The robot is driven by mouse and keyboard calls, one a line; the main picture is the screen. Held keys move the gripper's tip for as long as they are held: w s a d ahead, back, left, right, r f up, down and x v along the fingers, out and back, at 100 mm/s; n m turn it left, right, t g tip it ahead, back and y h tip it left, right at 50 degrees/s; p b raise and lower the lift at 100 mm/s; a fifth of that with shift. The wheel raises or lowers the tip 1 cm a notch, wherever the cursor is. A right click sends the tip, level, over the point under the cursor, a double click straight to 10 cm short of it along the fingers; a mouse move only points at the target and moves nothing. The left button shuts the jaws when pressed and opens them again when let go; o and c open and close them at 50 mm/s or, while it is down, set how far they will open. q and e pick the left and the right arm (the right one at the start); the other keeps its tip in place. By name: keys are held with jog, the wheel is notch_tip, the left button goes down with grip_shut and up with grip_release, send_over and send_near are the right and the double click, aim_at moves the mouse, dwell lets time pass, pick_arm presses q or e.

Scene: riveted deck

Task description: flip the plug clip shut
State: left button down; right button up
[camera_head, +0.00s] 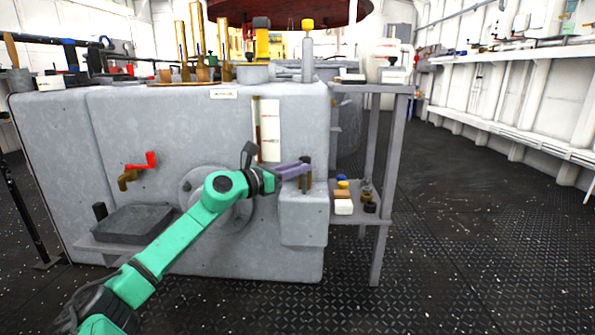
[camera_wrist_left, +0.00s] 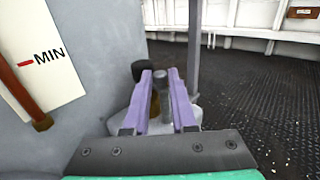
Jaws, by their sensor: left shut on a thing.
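My left gripper (camera_head: 298,169) has purple fingers and reaches from the left to the top of a grey box on the front of the large grey tank. In the left wrist view the fingers (camera_wrist_left: 162,76) are closed on both sides of a dark grey upright bar, which I take to be the plug clip (camera_wrist_left: 163,92). A black round knob (camera_wrist_left: 146,69) and a brown piece (camera_wrist_left: 154,103), perhaps the plug, show just left of the bar, partly hidden by the left finger. The clip's lower end is hidden. My right gripper is not in view.
The grey tank (camera_head: 150,120) carries a red-handled valve (camera_head: 143,167) and a white gauge plate (camera_head: 270,130). A grey side stand (camera_head: 381,160) with small items on its shelf is close right of the gripper. The deck floor (camera_head: 470,220) farther right is clear.

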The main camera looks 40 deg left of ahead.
pick_arm(q)
jog(key=c, duration=0.7)
grip_release()
jog(key=shift+s, duration=0.1)
jog(key=s+p, duration=0.2)
jog(key=s, duration=0.2)
jog(key=s+a+p, duration=0.1)
jog(key=s+p, duration=0.1)
jog(key=s, duration=0.3)
jog(key=s+a+p, duration=0.1)
jog(key=s, duration=0.4)
jog(key=shift+s+p, duration=0.1)
jog(key=shift+p, duration=0.3)
